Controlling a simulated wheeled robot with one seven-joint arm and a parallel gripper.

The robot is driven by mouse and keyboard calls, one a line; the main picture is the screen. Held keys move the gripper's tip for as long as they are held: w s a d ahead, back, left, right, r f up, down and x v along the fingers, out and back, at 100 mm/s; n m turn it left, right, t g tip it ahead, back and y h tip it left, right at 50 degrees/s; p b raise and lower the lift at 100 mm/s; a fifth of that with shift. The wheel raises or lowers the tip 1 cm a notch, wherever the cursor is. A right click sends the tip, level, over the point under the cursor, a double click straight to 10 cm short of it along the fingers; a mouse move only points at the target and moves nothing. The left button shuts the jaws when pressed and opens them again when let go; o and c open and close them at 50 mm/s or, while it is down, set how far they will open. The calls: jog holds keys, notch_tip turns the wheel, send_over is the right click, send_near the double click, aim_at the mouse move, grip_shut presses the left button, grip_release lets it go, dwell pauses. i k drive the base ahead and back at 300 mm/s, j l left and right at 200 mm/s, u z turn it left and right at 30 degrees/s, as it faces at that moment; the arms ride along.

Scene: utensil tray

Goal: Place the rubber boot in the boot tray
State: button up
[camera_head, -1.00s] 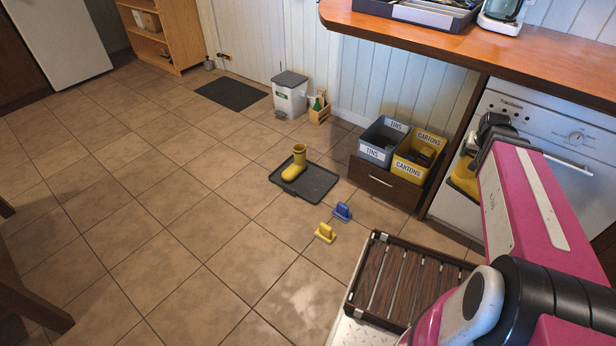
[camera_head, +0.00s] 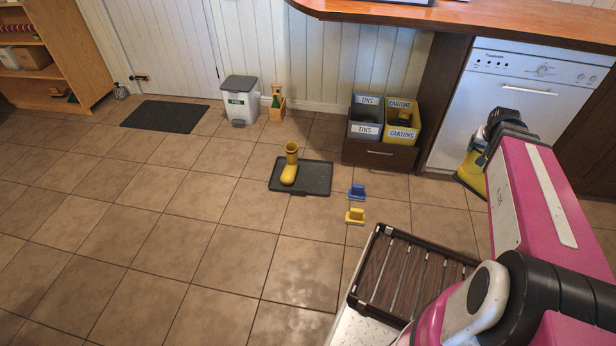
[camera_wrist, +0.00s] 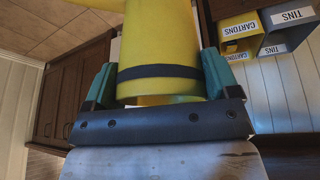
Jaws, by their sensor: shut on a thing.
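A yellow rubber boot with a dark band (camera_wrist: 160,50) is held in my gripper (camera_wrist: 160,90), whose teal fingers press on both sides of its shaft in the wrist view. In the head view the held boot (camera_head: 472,176) shows at the right, in front of the white appliance, partly hidden by my arm. The black boot tray (camera_head: 317,180) lies on the floor near the middle. Another yellow boot (camera_head: 289,168) stands upright on its left part; the tray's right part is bare. My gripper is well to the right of the tray.
A white bin (camera_head: 240,104) and dark mat (camera_head: 165,116) are further left. Floor left of the tray is clear.

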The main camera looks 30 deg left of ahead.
aim_at(314, 178)
jog(key=j+z, duration=0.15)
jog(key=j, duration=0.2)
jog(key=k+j+z, duration=0.15)
jog(key=j, duration=0.25)
jog(key=k+j+z, duration=0.2)
jog(key=j, duration=0.15)
jog(key=j+z, duration=0.15)
jog(key=j, duration=0.2)
jog(key=k+j+z, duration=0.15)
jog(key=j, duration=0.2)
jog(key=k+j+z, duration=0.15)
jog(key=j, duration=0.25)
jog(key=j+z, duration=0.2)
jog(key=j, duration=0.2)
jog(key=k+j+z, duration=0.15)
jog(key=j, duration=0.25)
jog(key=k+j+z, duration=0.15)
jog(key=j, duration=0.2)
jog(key=k+j+z, duration=0.2)
jog(key=j, duration=0.15)
jog(key=k+j+z, duration=0.2)
jog(key=j, duration=0.25)
jog(key=k+j+z, duration=0.25)
jog(key=j, duration=0.2)
jog(key=k+j+z, duration=0.2)
jog(key=j, duration=0.2)
